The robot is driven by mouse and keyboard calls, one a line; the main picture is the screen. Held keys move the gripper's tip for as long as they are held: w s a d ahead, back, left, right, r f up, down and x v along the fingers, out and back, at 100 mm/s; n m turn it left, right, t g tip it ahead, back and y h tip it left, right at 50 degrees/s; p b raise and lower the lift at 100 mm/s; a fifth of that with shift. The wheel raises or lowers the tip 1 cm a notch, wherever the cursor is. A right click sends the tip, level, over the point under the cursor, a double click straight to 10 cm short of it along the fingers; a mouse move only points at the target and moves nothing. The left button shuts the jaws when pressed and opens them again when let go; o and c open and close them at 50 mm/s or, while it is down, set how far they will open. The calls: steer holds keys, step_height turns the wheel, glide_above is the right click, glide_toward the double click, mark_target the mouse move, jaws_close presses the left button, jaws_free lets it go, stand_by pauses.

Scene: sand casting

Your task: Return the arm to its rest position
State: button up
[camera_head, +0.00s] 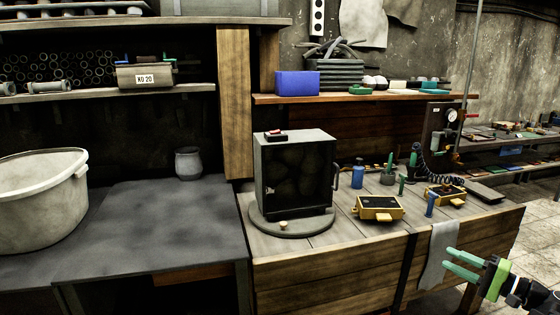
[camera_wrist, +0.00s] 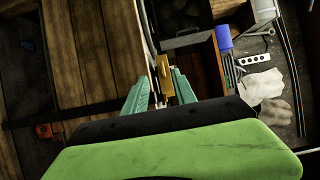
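My gripper (camera_head: 446,256) is at the lower right of the head view, in front of the right end of the wooden workbench (camera_head: 330,275). Its two teal fingers are apart with nothing visible held between them. In the wrist view the fingers of my gripper (camera_wrist: 158,77) also stand apart, with a green pad across the bottom. A yellow object (camera_wrist: 165,78) shows in line with the gap and appears to lie beyond the fingertips. Most of my arm is outside the head view.
A grey cloth (camera_head: 438,255) hangs over the bench front beside my gripper. Two yellow boxes (camera_head: 379,208) (camera_head: 445,195), a blue bottle (camera_head: 358,173) and a dark cabinet (camera_head: 294,175) stand on the bench. Open floor (camera_head: 535,235) shows at the right.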

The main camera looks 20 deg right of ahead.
steer(key=w+a+f+n+g+y+p, duration=0.1)
steer(key=w+a+f+n+g+p, duration=0.15)
steer(key=w+a, duration=0.4)
steer(key=w+a+f+n+g+p, duration=0.1)
steer(key=w+a+f+g, duration=0.25)
steer(key=a, duration=0.65)
steer(key=w+a+f+n+g+y+p, duration=0.1)
steer(key=w+a+f+g, duration=0.2)
steer(key=w+a, duration=0.35)
steer(key=s+a+f+n+g+h+p, duration=0.1)
steer(key=a+f+n+g+h+p, duration=0.1)
steer(key=a, duration=1.2)
steer(key=s+a+f+n+g+h+p, duration=0.1)
steer(key=a+n+g+h+p, duration=0.3)
steer(key=a, duration=0.9)
steer(key=f+n+g+h, duration=0.1)
steer(key=n+h, duration=0.2)
steer(key=shift+s+a+f+g, duration=0.15)
steer(key=shift+s+a+g, duration=0.15)
steer(key=shift+a, duration=0.1)
